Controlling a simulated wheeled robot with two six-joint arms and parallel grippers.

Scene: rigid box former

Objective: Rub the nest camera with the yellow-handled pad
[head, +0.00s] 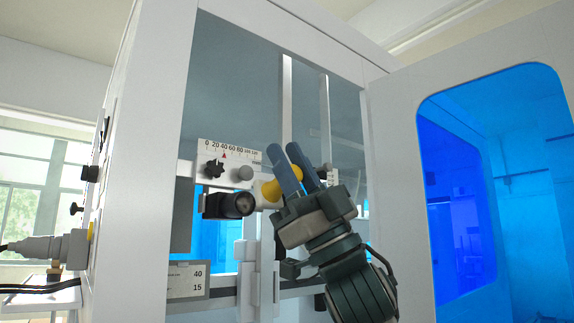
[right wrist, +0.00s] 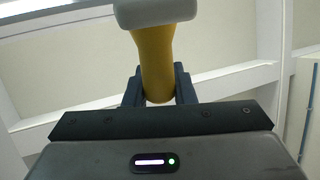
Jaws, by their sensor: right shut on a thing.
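My right gripper (head: 285,154) is shut on the yellow handle (head: 270,191) of the pad, just right of the camera. In the right wrist view the handle (right wrist: 154,62) stands between the fingers, with the pale grey pad head (right wrist: 156,11) at its far end. In the head view the pad is close beside the camera; I cannot tell whether they touch. My left gripper is out of view.
The scale plate (head: 228,158) has a black star knob (head: 214,169) and a grey knob (head: 243,173). A label reading 40 and 15 (head: 188,279) sits below. The open door (head: 400,150) with a blue window stands at right, and the cabinet's side wall (head: 138,150) at left.

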